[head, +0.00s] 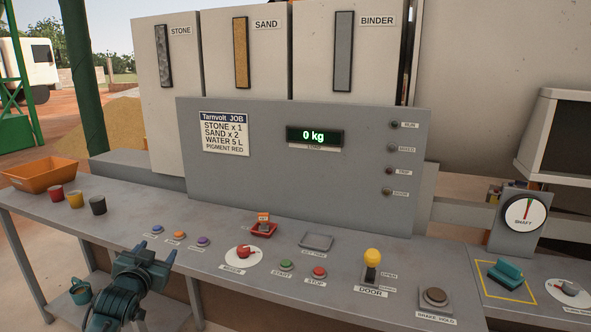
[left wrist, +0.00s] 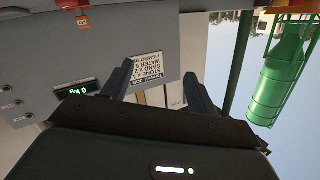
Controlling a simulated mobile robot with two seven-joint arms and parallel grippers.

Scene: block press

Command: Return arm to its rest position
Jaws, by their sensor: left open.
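My left arm, dark teal, comes in at the lower left of the head view. Its gripper (head: 150,254) is over the front edge of the grey control bench (head: 212,270). In the left wrist view the two dark fingers (left wrist: 158,70) stand apart with nothing between them. That view is upside down and shows the job sign (left wrist: 146,72) beyond the fingers. My right gripper is not in view.
Blue, orange and purple buttons (head: 179,235) are beside the gripper. Cups (head: 75,199) and an orange tray (head: 40,177) stand left.

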